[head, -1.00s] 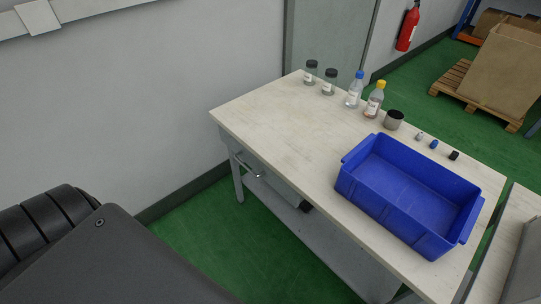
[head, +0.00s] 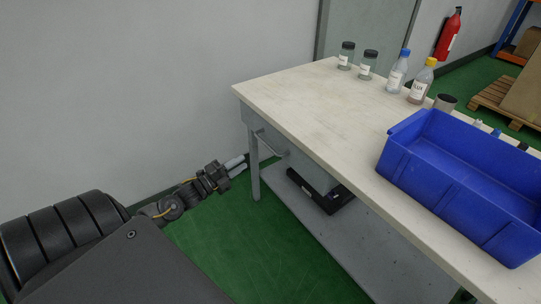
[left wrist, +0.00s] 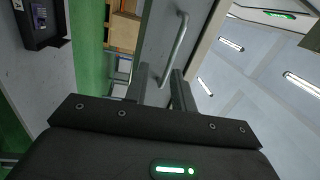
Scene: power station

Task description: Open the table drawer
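The table (head: 310,100) has a pale top and a grey drawer (head: 300,152) under its left edge. The drawer looks shut, with a bar handle (head: 270,143) on its front. My right gripper is not in view.
A blue bin (head: 450,185), several bottles and a dark cup (head: 445,103) stand on the table. A black case (head: 322,192) lies on the lower shelf (head: 350,235). A table leg (head: 254,165) is close to my left gripper. Green floor is free at left.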

